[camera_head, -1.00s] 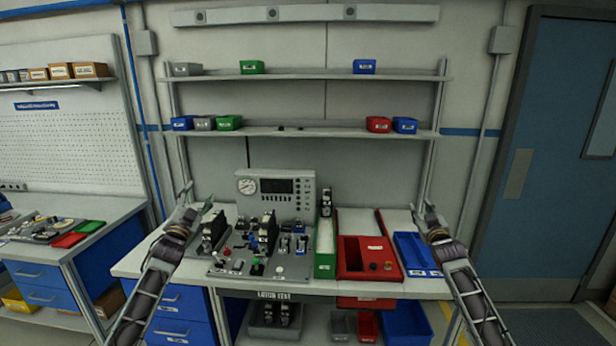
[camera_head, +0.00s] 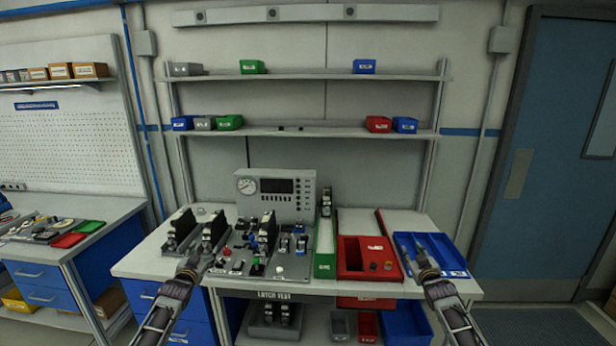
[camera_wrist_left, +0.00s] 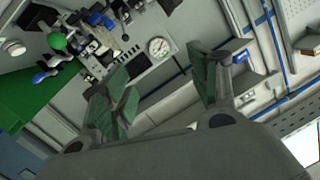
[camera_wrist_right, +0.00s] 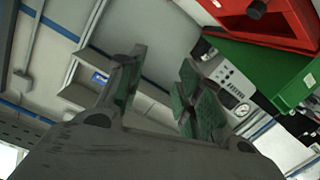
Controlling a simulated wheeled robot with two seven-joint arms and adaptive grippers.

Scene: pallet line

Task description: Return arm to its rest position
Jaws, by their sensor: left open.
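My left gripper (camera_head: 206,252) is in front of the workbench's left part in the head view, low near the panel's left side. In the left wrist view its green-padded fingers (camera_wrist_left: 165,88) are apart with nothing between them. My right gripper (camera_head: 420,254) is in front of the blue tray (camera_head: 458,262) at the bench's right end and hides part of it. In the right wrist view its green-padded fingers (camera_wrist_right: 160,88) are also apart and empty.
The workbench (camera_head: 145,262) carries a grey panel (camera_head: 290,266) with black parts, a gauge unit (camera_head: 276,203), a green bin (camera_head: 325,264) and a red tray (camera_head: 345,255). Two shelves (camera_head: 300,132) with small bins are behind. A blue door (camera_head: 560,150) is at right.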

